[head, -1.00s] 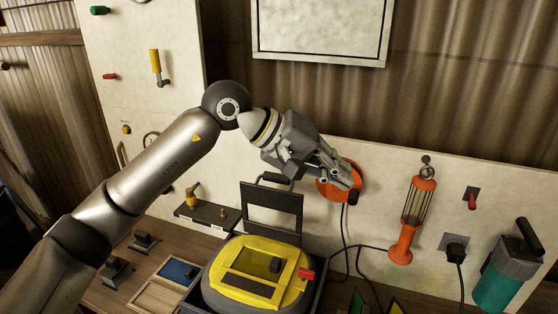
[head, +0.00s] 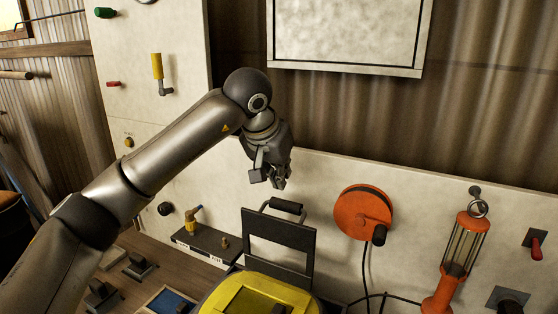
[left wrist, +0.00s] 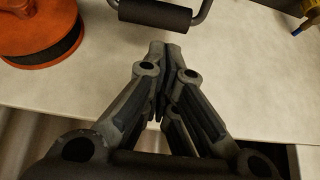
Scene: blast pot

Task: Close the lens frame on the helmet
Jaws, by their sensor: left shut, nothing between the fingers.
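The yellow helmet (head: 250,296) lies at the bottom of the head view, partly cut off by the picture edge. Its dark lens frame (head: 278,246) stands raised, upright behind the yellow top. A black padded handle (head: 286,206) shows at the frame's upper edge; a black padded bar also shows at the top of the left wrist view (left wrist: 155,15). My left gripper (head: 270,184) is shut and empty, pointing down. In the head view it appears just above the handle and frame, apart from them. In the left wrist view the fingertips (left wrist: 166,48) meet. My right gripper is not in view.
An orange reel (head: 364,213) is on the pale wall panel, right of the frame. An orange caged lamp (head: 460,255) hangs farther right. A framed pale panel (head: 347,35) is above.

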